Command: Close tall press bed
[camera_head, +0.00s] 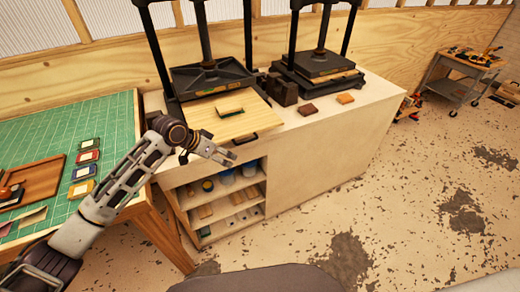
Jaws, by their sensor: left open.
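The tall press (212,76) stands at the back left of the pale cabinet, with dark posts running out of the top of the view. Its light wooden bed (215,121) sticks out toward me from under the dark plate. A dark handle (245,138) is on the bed's front edge. My left gripper (232,159) is open and empty, just in front of and below the bed's front edge, near the handle. I cannot tell whether it touches the handle. My right gripper is not in view.
A second, lower press (318,65) stands to the right, with dark blocks (283,90) between. Two small blocks lie on the cabinet top (330,118). Open shelves (222,200) hold jars below. A green mat (110,120) covers the left table. The floor at right is mostly clear.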

